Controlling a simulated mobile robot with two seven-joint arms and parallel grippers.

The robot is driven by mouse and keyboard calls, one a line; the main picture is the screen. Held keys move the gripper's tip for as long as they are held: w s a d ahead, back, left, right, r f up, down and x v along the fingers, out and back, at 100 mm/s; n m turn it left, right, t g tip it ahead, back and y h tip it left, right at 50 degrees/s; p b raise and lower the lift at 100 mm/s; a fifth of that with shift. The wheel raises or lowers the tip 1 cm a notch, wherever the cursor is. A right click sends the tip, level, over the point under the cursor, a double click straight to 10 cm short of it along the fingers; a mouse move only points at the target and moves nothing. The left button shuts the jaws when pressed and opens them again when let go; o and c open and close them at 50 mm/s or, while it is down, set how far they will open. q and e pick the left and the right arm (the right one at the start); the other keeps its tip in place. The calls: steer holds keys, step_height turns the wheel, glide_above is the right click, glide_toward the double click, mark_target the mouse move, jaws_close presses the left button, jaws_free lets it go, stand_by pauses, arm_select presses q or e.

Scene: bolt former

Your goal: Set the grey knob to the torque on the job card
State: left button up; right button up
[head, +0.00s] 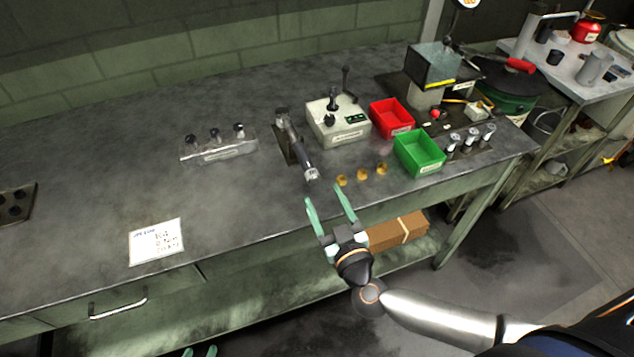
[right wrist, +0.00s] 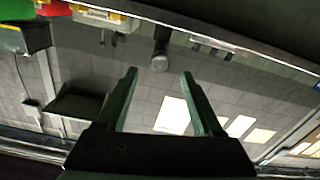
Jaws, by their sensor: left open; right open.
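The job card (head: 157,242) lies flat on the bench at the left front; its handwritten figures are too small to read surely. A dark, wrench-like tool (head: 293,143) lies on a dark plate, its grey knob-like end (head: 311,174) towards the bench's front edge. That grey end (right wrist: 160,62) also shows in the right wrist view, ahead of and between the fingertips, apart from them. My right gripper (head: 328,194) is open and empty at the bench's front edge, just short of it. My left gripper (head: 199,352) shows only its green fingertips at the bottom edge, open.
A pale box with levers and a display (head: 338,122), a red bin (head: 391,118) and a green bin (head: 419,153) stand behind and right. Several brass pieces (head: 362,174) lie nearby. A clear rack (head: 218,150) stands left. The bench around the card is clear.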

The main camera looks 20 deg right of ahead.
mark_target(315, 181)
steer(key=shift+w+a, duration=0.1)
steer(key=shift+w, duration=2.5)
jaws_close()
